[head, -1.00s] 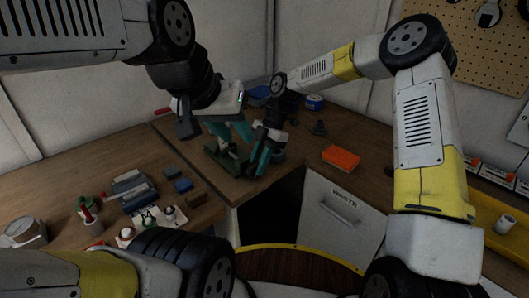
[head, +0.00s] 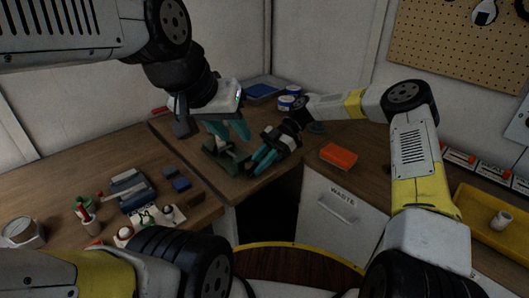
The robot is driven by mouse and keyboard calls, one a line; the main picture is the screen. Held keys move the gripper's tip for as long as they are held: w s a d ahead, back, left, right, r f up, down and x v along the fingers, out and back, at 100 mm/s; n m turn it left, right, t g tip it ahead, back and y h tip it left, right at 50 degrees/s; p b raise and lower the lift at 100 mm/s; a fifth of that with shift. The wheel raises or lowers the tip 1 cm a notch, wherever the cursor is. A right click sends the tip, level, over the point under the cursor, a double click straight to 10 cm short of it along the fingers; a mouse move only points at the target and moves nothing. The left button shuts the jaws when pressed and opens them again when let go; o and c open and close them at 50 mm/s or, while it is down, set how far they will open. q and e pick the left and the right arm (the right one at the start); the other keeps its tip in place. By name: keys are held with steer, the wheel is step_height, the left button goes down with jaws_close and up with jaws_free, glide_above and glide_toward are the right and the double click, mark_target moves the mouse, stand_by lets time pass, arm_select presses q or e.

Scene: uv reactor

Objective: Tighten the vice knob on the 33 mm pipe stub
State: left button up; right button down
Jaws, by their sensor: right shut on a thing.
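The green vice (head: 222,160) stands on the wooden bench near its corner. A small pale piece shows at its top; I cannot tell whether it is the pipe stub. My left gripper (head: 231,132) hangs just above the vice, with its two teal fingers apart and nothing clear between them. My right gripper (head: 259,161) is at the right side of the vice, reaching in low from the right. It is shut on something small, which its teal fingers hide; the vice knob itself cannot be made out.
An orange box (head: 338,156) lies right of my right gripper. Blue tins (head: 288,100) and a blue tray (head: 262,91) are behind. Dark blocks (head: 130,190) and small parts lie on the left bench. A white cylinder (head: 502,220) stands in a yellow tray (head: 480,215) at right.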

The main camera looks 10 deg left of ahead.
stand_by(0.4)
steer(key=c, duration=1.5)
jaws_free()
